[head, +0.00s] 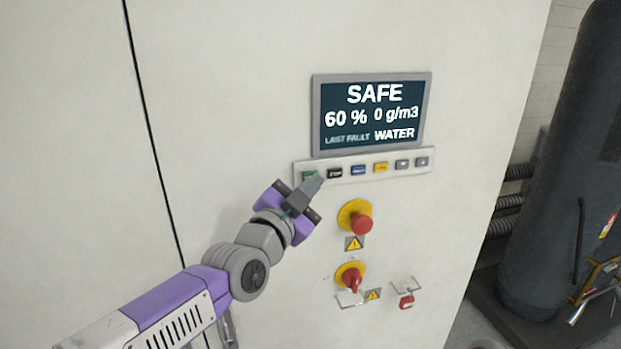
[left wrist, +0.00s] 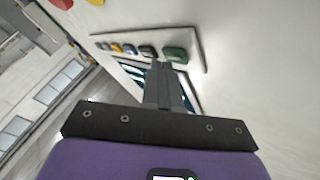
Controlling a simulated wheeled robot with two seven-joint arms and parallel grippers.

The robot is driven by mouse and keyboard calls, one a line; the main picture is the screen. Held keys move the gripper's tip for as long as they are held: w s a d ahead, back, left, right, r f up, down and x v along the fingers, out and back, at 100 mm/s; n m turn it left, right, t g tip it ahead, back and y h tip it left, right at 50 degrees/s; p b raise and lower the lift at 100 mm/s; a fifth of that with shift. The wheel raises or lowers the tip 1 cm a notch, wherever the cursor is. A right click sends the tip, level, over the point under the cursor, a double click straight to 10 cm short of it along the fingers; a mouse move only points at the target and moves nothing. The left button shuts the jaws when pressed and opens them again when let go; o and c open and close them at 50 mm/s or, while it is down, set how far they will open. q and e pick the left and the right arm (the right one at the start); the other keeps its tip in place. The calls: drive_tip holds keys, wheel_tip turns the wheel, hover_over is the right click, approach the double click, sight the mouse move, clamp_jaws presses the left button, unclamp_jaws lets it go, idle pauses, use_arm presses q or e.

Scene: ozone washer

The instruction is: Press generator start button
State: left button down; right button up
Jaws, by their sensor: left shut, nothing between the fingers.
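The green button (head: 309,176) sits at the left end of the button strip (head: 436,160) on the cabinet, under the display. It also shows in the left wrist view (left wrist: 175,54). My left gripper (head: 314,182) is shut and empty. Its fingertips are right by the green button and partly cover it in the head view. In the left wrist view the fingertips (left wrist: 160,66) end just beside the green button; I cannot tell whether they touch it. A black STOP button (head: 335,172) is just right of the green one. My right gripper is not in view.
The display (head: 372,113) reads SAFE, 60 %, 0 g/m3, LAST FAULT WATER. Below the strip are a red emergency knob (head: 362,224) on yellow, a red rotary switch (head: 352,280) and a red padlock (head: 406,301). A dark tank (head: 560,170) stands at right.

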use_arm(q)
drive_tip(key=shift+w+a+b, duration=0.15)
drive_tip(key=shift+w+b, duration=0.25)
drive_tip(key=shift+b, duration=0.05)
idle(0.4)
idle(0.3)
drive_tip(key=shift+s+d+p, duration=0.25)
drive_tip(key=shift+s+p, duration=0.2)
drive_tip(key=shift+s, duration=0.35)
drive_tip(key=s+p, duration=0.1)
drive_tip(key=s+d+p, duration=0.1)
drive_tip(key=s, duration=0.1)
drive_tip(key=s+p, duration=0.1)
drive_tip(key=shift+s+d, duration=0.3)
drive_tip(key=shift+s, duration=0.05)
